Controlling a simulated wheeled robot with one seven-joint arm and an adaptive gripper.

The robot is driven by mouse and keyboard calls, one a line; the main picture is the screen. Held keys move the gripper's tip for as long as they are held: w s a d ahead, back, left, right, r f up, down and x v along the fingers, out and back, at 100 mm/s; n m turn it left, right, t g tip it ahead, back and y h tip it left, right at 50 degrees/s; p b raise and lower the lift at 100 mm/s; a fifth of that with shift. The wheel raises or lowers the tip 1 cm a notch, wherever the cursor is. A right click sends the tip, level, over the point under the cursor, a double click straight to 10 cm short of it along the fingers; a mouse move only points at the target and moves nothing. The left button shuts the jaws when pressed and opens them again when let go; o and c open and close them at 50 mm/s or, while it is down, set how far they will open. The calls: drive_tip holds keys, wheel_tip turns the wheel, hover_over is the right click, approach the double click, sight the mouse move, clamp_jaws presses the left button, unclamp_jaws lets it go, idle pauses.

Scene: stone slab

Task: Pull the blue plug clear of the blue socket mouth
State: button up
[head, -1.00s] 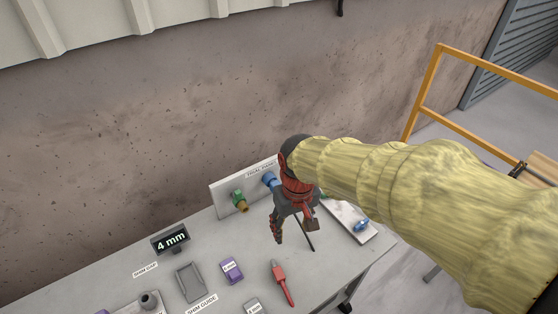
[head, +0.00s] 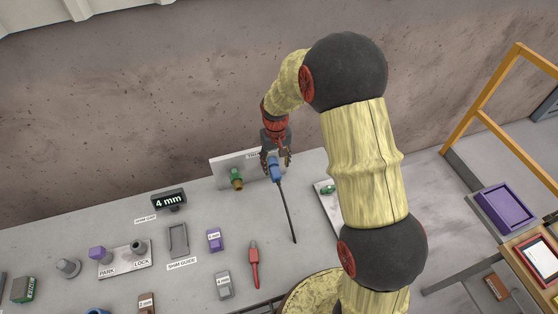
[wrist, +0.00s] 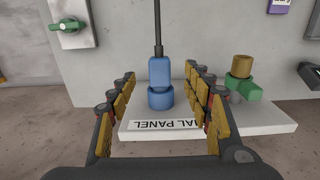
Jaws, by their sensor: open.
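The blue plug (head: 276,173) has a dark cable trailing toward the front of the slab. In the wrist view the plug (wrist: 159,71) stands against the round blue socket (wrist: 160,97), with no gap visible between them. The socket is on the pale panel (wrist: 270,120). My gripper (head: 276,161) is at the panel, by the plug. In the wrist view my gripper (wrist: 161,76) is open, its fingers on either side of the plug with space on both sides. Its fingers partly hide the socket in the head view.
A green fitting with a brass end (head: 236,179) sits on the panel beside the socket. A 4 mm display (head: 169,200), a red-handled tool (head: 254,265) and a purple block (head: 214,240) lie nearby. A pale plate (wrist: 90,20) with a green part is to the other side.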

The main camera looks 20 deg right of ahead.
sight(277, 175)
drive_tip(key=shift+f, duration=3.9)
drive_tip(key=c, duration=0.3)
clamp_jaws()
